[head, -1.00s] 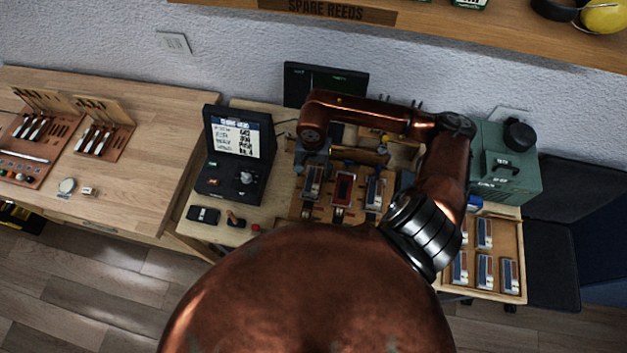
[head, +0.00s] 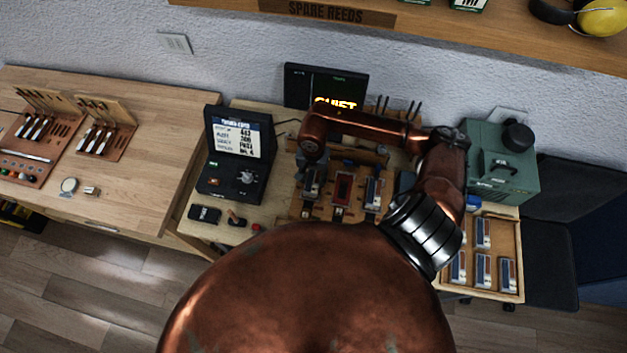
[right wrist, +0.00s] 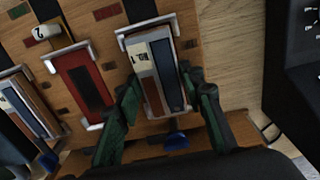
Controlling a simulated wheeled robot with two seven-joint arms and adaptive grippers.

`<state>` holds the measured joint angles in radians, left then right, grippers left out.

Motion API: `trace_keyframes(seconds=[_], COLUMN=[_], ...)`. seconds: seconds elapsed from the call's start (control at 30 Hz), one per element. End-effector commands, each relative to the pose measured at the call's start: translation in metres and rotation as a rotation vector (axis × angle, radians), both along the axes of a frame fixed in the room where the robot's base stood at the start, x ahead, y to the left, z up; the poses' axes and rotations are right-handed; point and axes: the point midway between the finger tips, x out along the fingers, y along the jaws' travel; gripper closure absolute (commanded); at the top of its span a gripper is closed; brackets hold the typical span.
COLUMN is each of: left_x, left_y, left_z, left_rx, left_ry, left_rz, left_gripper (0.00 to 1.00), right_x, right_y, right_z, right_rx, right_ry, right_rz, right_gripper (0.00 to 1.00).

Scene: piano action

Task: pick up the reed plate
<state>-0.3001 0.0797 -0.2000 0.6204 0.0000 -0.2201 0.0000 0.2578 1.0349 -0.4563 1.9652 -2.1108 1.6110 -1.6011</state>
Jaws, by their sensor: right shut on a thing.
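A reed plate (right wrist: 160,72), pale with a dark blue and a brown strip and a numbered white end, lies in a metal-edged slot of the wooden holder (right wrist: 110,52). My right gripper (right wrist: 160,84) is shut on it, with a green finger along each side. I cannot tell whether the plate is lifted off its slot. In the head view, my arm comes over from the right and partly hides this plate at the holder's left slot. The middle slot is a bare red bed (head: 343,187). Another plate (head: 374,192) sits in the right slot. My left gripper is not in view.
A wooden tray (head: 521,262) with several plates is at right, below a green box (head: 503,165). A dark device with a screen (head: 237,145) stands left of the holder. A monitor (head: 326,90) behind reads "QUIET". The left bench (head: 135,185) has free room.

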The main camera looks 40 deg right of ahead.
Motion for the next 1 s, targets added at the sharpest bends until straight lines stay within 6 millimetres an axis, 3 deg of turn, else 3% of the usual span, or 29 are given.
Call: trace_keyframes(seconds=[0.27,0.67,0.8,1.0], left_x=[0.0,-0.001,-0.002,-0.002], left_y=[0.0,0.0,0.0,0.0], left_z=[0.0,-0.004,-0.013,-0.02], left_rx=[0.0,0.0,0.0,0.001], left_ry=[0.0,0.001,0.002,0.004], left_rz=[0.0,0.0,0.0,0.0], left_gripper=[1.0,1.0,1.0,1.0], right_x=[0.0,0.001,0.002,-0.028], right_y=[0.0,0.0,-0.001,0.022], right_z=[0.0,0.008,0.029,0.073], right_rx=[0.001,0.0,-0.003,-0.001], right_ry=[-0.001,-0.002,-0.006,-0.006], right_rz=[0.0,0.001,0.002,0.008], right_gripper=[0.91,0.91,0.91,0.91])
